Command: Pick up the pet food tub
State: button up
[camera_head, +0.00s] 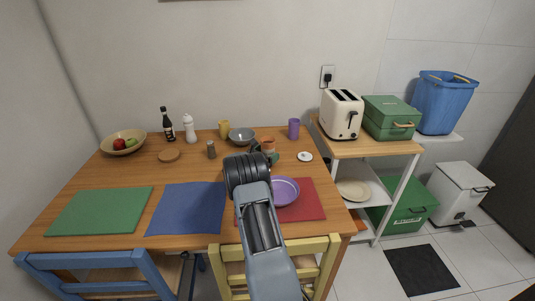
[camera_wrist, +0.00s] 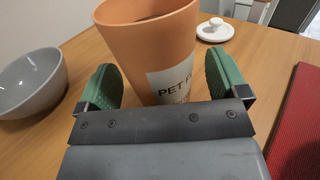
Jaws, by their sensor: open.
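The pet food tub is an orange cup-shaped container with a white label reading "PET F…". In the wrist view the tub (camera_wrist: 150,45) stands on the wooden table between the two green finger pads of my gripper (camera_wrist: 160,85). The gripper is open, with a finger on each side of the tub. In the head view the tub (camera_head: 268,143) shows just beyond my gripper (camera_head: 264,157), which partly hides its lower part.
A grey bowl (camera_wrist: 28,80) is close left of the gripper in the wrist view. A white lid (camera_wrist: 215,30) lies behind to the right. A purple plate (camera_head: 285,191) sits on a red mat (camera_head: 312,207). A yellow cup (camera_head: 224,129) and purple cup (camera_head: 294,128) stand further back.

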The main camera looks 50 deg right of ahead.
jog(key=shift+d, duration=0.4)
jog(key=shift+c, duration=0.4)
jog(key=c, duration=1)
jog(key=shift+r, duration=0.1)
